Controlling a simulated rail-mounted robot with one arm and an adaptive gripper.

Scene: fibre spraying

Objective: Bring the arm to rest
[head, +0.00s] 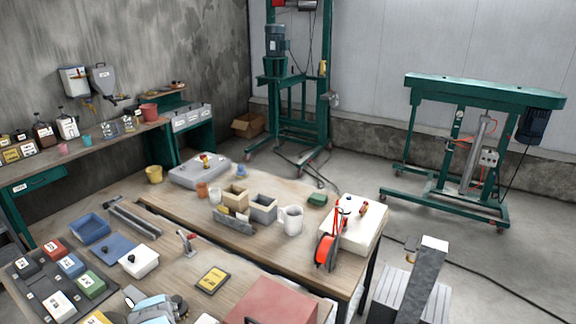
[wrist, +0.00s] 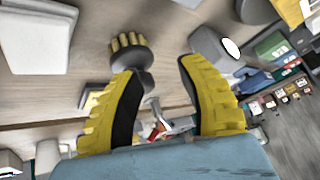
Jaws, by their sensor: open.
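My gripper (wrist: 160,68) shows in the wrist view as two yellow ribbed fingers with black inner pads. The fingers stand well apart, with nothing held between them. A dark round object with a yellow ridged top (wrist: 128,44) appears beyond the left finger. Light blue and grey parts of my arm show at the bottom edge of the head view, above the near table. The fingers cannot be made out clearly there.
The wooden tables (head: 215,243) carry blue trays (head: 90,228), small labelled boxes, a white jug (head: 291,219) and an orange reel (head: 327,252). A reddish box (head: 270,302) stands at the front. Green machine frames (head: 290,120) stand behind, with open floor between.

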